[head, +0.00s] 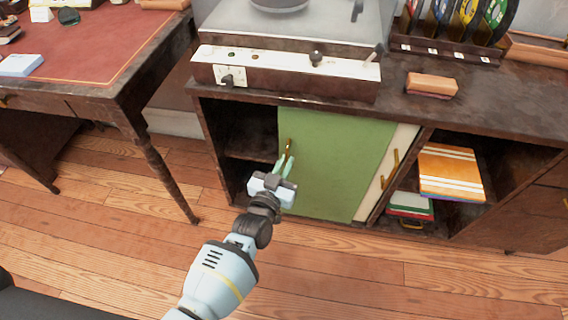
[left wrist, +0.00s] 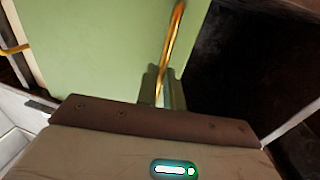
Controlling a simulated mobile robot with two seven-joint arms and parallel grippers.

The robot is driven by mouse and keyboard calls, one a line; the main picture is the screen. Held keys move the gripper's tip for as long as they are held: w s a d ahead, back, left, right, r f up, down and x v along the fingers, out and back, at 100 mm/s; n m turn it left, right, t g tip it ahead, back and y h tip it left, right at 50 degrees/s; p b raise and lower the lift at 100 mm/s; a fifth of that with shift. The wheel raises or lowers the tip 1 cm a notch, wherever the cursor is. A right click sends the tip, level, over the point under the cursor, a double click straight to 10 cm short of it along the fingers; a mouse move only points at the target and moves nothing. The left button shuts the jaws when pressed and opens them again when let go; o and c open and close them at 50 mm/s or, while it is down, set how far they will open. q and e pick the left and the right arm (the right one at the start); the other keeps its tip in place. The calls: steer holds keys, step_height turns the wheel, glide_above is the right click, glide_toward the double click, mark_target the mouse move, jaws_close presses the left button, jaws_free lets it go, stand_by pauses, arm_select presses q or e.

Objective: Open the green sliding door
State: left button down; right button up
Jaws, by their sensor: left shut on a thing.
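The green sliding door (head: 335,160) covers the middle of the low dark cabinet, with an open dark compartment to its left. Its upright brass handle (head: 289,146) is near the door's left edge. My left gripper (head: 285,167) is at this handle, with its fingers shut on it. In the left wrist view the green door (left wrist: 95,50) fills the left and middle. The brass handle (left wrist: 172,40) runs down between the fingers (left wrist: 163,90). My right gripper is in neither view.
A cream door panel (head: 398,165) with a brass handle is right of the green door. Orange books (head: 450,172) lie in the right compartment. A record player (head: 290,70) stands on top. A desk (head: 85,60) is at the left. The wooden floor in front is clear.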

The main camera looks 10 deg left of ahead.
arm_select(q)
steer(key=c, duration=1.5)
jaws_free()
steer(key=shift+c, duration=0.2)
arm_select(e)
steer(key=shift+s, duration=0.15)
arm_select(q)
steer(key=shift+s+a, duration=0.1)
